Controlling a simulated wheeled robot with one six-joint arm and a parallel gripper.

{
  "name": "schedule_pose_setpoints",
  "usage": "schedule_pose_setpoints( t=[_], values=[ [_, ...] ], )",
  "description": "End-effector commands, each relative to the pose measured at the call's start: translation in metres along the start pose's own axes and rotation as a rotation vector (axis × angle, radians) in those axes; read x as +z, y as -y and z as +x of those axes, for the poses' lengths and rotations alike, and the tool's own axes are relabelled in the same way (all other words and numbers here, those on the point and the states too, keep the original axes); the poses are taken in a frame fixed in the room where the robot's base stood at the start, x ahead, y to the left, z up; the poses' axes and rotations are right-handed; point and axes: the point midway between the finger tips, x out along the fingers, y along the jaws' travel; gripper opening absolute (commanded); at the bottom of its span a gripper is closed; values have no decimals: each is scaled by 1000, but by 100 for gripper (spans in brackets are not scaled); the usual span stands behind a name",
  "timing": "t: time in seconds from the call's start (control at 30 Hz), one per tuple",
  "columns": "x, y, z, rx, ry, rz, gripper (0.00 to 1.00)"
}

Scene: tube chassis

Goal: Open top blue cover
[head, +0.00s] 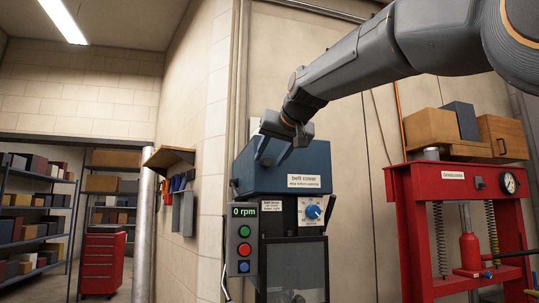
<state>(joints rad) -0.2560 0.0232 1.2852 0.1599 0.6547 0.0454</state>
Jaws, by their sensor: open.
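The blue cover (285,172), labelled "belt cover", sits on top of a grey drill-press-like machine. It appears closed and level. My gripper (281,158) comes in from the upper right and hangs in front of the cover's upper left part, with its fingers pointing down. The fingers are open and I see nothing between them. I cannot tell whether the fingers touch the cover. The cover's back edge is partly hidden behind my gripper.
A control box (242,240) reading "0 rpm" hangs at the machine's left, with green, red and blue buttons. A blue dial (313,211) is below the cover. A red press (450,200) stands close at right. Shelves and a red tool cabinet (102,262) are far left.

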Motion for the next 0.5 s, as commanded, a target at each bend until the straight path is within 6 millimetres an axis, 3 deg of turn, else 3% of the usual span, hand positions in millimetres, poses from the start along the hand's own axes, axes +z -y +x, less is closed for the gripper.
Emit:
schedule_pose_setpoints(
  t=[0.13,0.43,0.5],
  values=[
    [0,0,11,0,1,0,42],
    [0,0,13,0,0,0,42],
    [0,0,13,0,0,0,30]
  ],
)
